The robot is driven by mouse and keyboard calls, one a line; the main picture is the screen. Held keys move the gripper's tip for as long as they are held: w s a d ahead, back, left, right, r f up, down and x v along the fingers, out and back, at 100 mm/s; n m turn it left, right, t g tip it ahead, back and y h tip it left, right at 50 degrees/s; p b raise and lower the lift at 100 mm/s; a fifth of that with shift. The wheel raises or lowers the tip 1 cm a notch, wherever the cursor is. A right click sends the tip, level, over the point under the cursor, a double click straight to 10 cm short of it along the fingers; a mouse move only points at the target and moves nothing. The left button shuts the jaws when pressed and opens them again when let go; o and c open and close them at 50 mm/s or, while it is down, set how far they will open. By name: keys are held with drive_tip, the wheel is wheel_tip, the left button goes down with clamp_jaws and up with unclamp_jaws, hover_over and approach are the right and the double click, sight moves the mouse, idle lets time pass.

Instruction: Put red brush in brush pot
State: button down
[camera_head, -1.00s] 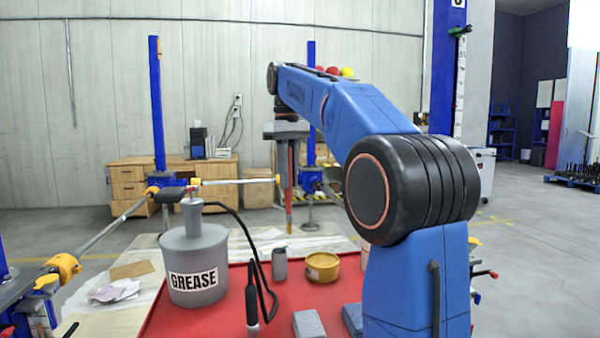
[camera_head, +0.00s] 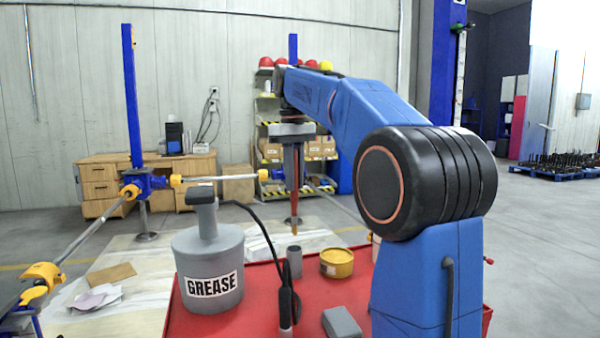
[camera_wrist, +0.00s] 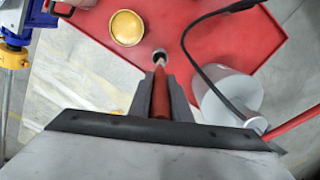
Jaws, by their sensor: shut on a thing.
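My gripper (camera_head: 294,185) is shut on the red brush (camera_head: 296,168) and holds it upright, its tan tip pointing down. In the wrist view the red brush (camera_wrist: 160,98) sits between both fingers of my gripper (camera_wrist: 162,92). The brush pot (camera_head: 295,262) is a small grey cylinder standing on the red cart top. The brush tip shows above the pot in the head view, with a gap between them. In the wrist view the tip lies right by the dark mouth of the brush pot (camera_wrist: 160,55). The pot's inside is mostly hidden.
A yellow tin (camera_head: 337,264) stands right of the pot on the red cart top (camera_head: 262,318). A grey grease can (camera_head: 208,262) with a black hose (camera_head: 268,235) stands left. A grey block (camera_head: 342,323) lies in front. Blue jack posts (camera_head: 133,95) stand behind.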

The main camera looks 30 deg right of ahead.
sight(294, 215)
drive_tip(key=shift+f, duration=4.8)
drive_tip(key=c, duration=1.6)
unclamp_jaws()
drive_tip(key=shift+o, duration=0.2)
drive_tip(key=shift+r, duration=0.1)
